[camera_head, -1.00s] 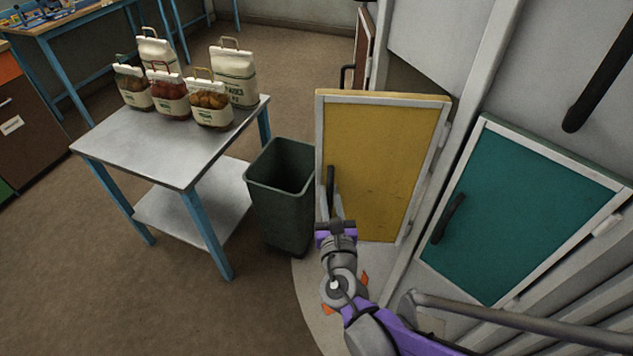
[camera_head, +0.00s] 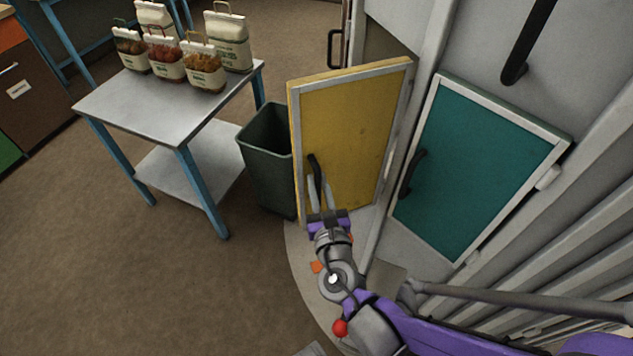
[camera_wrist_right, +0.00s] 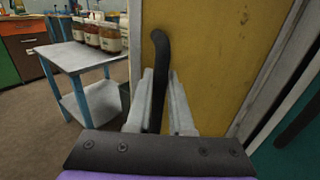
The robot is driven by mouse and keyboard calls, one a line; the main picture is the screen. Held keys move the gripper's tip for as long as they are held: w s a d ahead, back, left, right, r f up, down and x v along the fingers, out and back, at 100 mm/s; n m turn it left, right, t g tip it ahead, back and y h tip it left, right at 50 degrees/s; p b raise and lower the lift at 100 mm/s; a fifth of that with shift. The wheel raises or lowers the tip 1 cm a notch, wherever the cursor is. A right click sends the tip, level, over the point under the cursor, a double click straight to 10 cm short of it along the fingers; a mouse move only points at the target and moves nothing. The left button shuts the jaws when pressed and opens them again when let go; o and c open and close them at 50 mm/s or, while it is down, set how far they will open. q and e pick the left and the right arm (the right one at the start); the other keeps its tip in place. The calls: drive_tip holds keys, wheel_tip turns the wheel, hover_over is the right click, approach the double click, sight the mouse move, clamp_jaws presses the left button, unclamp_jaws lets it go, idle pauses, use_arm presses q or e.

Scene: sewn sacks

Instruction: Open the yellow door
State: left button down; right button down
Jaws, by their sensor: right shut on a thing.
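The yellow door (camera_head: 345,130) has a pale frame and stands ajar, swung out from the grey cabinet, with its hinged edge on the right. Its black handle (camera_head: 314,172) is near the door's left edge. My right gripper (camera_head: 317,192) is shut on this handle. In the right wrist view the black handle (camera_wrist_right: 158,60) rises between the two pale fingers of the gripper (camera_wrist_right: 158,90), in front of the yellow door (camera_wrist_right: 215,60). The lower part of the handle is hidden by the gripper. My left gripper is not in view.
A dark green bin (camera_head: 268,160) stands just left of the door, close to its free edge. A metal table (camera_head: 150,115) with several sacks (camera_head: 203,70) is further left. A teal door (camera_head: 470,170) is shut at the right. Brown floor (camera_head: 130,290) is clear at lower left.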

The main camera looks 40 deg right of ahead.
drive_tip(key=shift+d, duration=0.1)
idle(0.3)
drive_tip(key=c, duration=1.1)
unclamp_jaws()
drive_tip(key=shift+s, duration=0.1)
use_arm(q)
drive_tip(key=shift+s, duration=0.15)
